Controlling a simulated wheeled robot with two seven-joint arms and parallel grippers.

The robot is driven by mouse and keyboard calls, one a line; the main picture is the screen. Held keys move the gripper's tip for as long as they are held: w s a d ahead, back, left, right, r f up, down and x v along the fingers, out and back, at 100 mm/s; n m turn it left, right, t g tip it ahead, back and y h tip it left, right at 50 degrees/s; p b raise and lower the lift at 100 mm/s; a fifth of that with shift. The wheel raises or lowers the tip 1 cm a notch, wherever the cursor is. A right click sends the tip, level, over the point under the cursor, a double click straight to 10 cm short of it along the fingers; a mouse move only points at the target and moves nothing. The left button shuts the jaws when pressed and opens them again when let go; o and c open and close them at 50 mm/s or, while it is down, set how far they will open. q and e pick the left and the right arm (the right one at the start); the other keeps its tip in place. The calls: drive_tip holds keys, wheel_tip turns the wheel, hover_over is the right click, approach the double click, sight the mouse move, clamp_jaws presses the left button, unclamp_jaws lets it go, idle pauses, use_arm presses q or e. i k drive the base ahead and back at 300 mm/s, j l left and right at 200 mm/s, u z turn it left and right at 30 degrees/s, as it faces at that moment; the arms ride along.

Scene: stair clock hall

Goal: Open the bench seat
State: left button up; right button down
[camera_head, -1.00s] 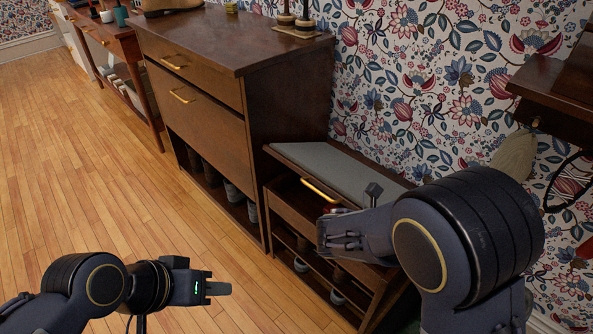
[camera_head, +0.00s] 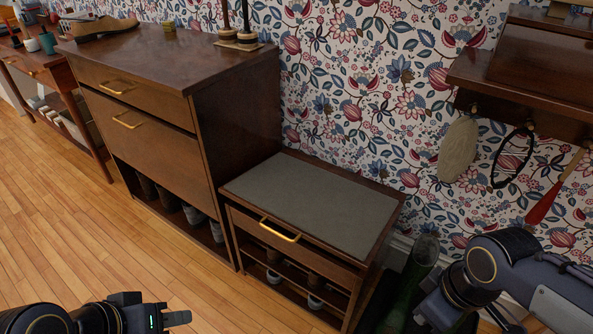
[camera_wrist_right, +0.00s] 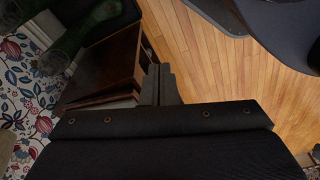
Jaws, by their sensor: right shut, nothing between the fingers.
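The bench (camera_head: 345,290) stands low against the wall, right of the tall cabinet. Its seat (camera_head: 310,200), a grey pad in a dark wood frame, lies flat and looks closed. A brass handle (camera_head: 280,230) is on the front, just below the seat edge. My right gripper is shut and empty in the right wrist view (camera_wrist_right: 160,85), with the bench's wood (camera_wrist_right: 110,65) beyond its fingertips. In the head view my right arm is right of the bench, apart from it. My left gripper (camera_head: 178,318) is at the bottom left, away from the bench; its finger gap is unclear.
The tall cabinet (camera_head: 150,110) adjoins the bench on the left. A dark wall shelf (camera_head: 520,90) with hanging items juts out at the upper right. Green boots (camera_head: 412,280) stand right of the bench. The wood floor (camera_head: 60,220) at left is clear.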

sight(350, 221)
drive_tip(key=i+j, duration=0.2)
drive_tip(key=j, duration=0.2)
drive_tip(key=i+j, duration=0.15)
drive_tip(key=j, duration=0.25)
drive_tip(key=i+j, duration=0.2)
drive_tip(key=j, duration=0.2)
